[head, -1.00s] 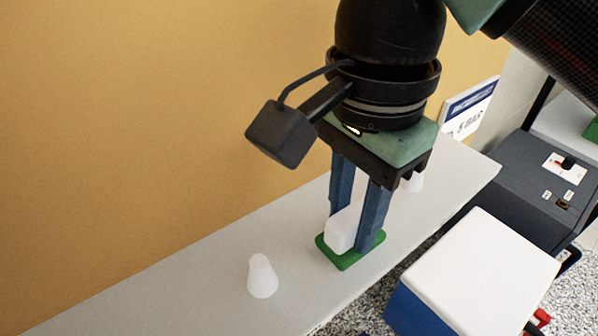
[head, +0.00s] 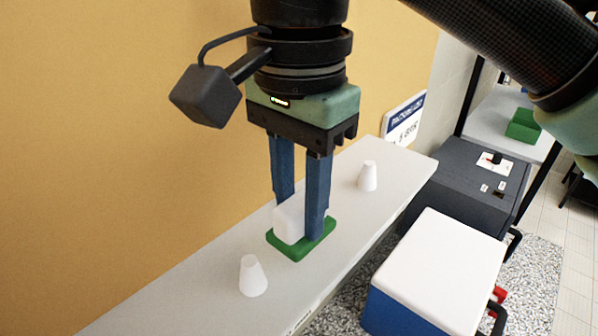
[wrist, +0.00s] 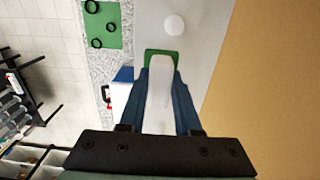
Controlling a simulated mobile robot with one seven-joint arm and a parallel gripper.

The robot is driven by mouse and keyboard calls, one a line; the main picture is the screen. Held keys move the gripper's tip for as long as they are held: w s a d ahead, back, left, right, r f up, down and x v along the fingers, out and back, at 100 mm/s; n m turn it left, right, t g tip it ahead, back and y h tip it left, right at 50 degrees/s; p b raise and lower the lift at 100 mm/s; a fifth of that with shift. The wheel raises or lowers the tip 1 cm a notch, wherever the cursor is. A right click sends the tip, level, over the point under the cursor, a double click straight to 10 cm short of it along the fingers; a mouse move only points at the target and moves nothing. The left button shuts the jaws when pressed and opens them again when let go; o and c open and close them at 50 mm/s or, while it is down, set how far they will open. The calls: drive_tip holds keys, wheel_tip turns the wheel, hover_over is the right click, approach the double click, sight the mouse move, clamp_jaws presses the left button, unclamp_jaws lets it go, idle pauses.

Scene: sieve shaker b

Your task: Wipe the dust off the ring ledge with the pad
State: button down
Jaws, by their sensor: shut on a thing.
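The pad (head: 294,252) is a flat green plate with a white block handle (head: 288,222). My gripper (head: 300,222) points down with its blue fingers shut on either side of the handle. The pad is level and on or just above the pale grey ledge (head: 190,290), between two white cones; I cannot tell whether it touches. The wrist view shows the white handle (wrist: 160,95) between my fingers and the green pad's end (wrist: 162,53) beyond. I cannot make out dust on the ledge.
A near white cone (head: 253,276) and a farther one (head: 368,176) stand on the ledge. An ochre wall (head: 120,170) runs along its back. A blue box with a white lid (head: 440,265) and a dark grey machine (head: 460,185) stand to the right. A small sign (head: 403,118) is behind.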

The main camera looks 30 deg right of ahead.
drive_tip(key=shift+a+r, duration=0.1)
drive_tip(key=shift+r, duration=1.95)
